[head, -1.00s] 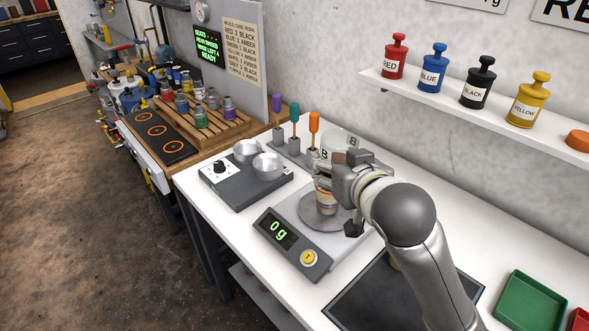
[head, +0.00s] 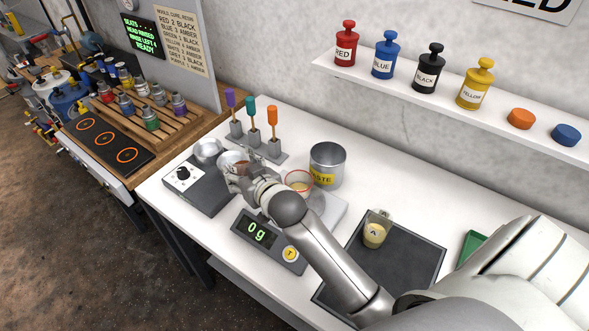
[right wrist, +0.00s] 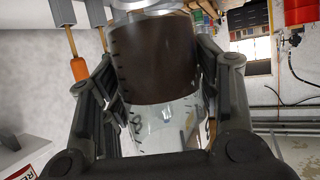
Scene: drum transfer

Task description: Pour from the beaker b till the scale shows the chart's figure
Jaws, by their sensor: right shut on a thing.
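My right gripper (head: 240,172) is shut on a clear beaker with dark brown contents (head: 235,158); I take it for beaker b. The right wrist view shows this beaker (right wrist: 155,75) between the fingers, with tick marks on its glass. The gripper hides much of it in the head view; its tilt is unclear. The scale display (head: 257,232) reads 0 g. A red-rimmed clear cup (head: 299,185) with tan contents is at the scale, partly behind my arm. The chart (head: 182,40) stands at the back left. My left gripper is out of view.
A waste can (head: 328,165) stands behind the scale. Beaker A (head: 375,232) stands on a dark mat (head: 415,262). Labelled bottles line the shelf (head: 400,88).

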